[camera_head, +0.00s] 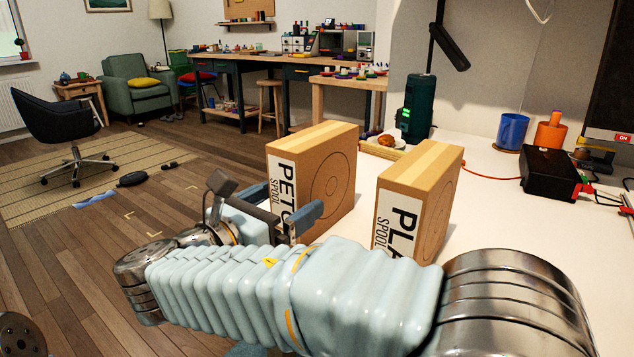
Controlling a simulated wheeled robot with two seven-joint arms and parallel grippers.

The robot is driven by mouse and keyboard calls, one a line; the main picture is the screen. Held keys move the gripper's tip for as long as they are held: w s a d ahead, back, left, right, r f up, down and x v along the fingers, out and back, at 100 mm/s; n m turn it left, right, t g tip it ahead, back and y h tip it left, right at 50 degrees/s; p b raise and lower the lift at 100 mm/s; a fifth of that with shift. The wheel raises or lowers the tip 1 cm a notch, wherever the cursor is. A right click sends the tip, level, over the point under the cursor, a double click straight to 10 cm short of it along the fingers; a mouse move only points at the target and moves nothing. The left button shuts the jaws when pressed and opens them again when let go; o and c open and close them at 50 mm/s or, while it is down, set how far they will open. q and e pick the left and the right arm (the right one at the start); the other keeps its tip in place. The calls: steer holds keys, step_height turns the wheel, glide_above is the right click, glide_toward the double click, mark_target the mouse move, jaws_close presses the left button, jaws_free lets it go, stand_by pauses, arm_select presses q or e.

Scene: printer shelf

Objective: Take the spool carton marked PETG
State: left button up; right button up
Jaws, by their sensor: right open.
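The carton marked PETG (338,160) stands upright on the white table, with its black-lettered label facing front left. My right gripper (284,205) is open at the label end of this carton. One finger shows left of the label and the other in front of the carton's right-hand face, covering the end of the lettering. I cannot tell whether the fingers touch it. A similar carton marked PLA (425,190) stands upright to its right, with a gap between them. My right forearm hides the lower part of the PLA label. My left gripper is not in view.
The white table (490,215) has free room right of the PLA carton. A dark green device (416,108), a small tray (383,150), a blue cup (512,130), an orange bottle (551,132) and a black box (549,176) stand farther back.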

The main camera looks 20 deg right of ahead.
steer(key=x, duration=0.4)
steer(key=shift+w+d, duration=0.2)
steer(key=shift+w, duration=0.2)
steer(key=shift+c, duration=0.3)
steer(key=shift+r, duration=0.1)
steer(key=c, duration=1.6)
